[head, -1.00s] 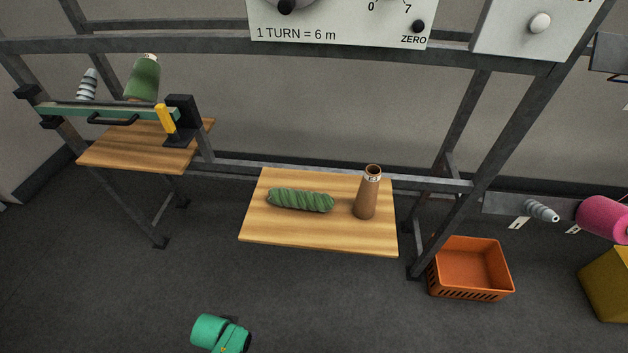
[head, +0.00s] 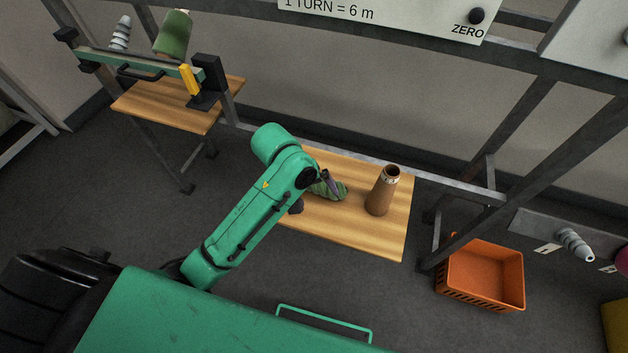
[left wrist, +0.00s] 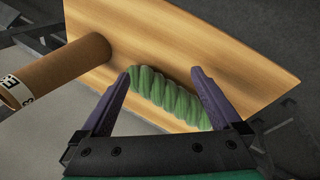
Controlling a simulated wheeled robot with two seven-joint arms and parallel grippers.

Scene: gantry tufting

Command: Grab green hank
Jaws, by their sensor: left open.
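The green hank (head: 331,190) is a twisted bundle on the wooden shelf (head: 388,231). In the head view my left arm covers its left part. In the left wrist view the hank (left wrist: 168,97) lies between and beyond the two fingers of my left gripper (left wrist: 162,76), which is open and empty. The same gripper (head: 318,196) is mostly hidden in the head view, with one finger showing over the hank. I cannot tell how high the fingers are above the shelf. My right gripper is not in view.
An orange basket (head: 480,275) sits on the floor at right. Grey frame posts (head: 540,170) flank the shelf. A second shelf (head: 160,107) is at left.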

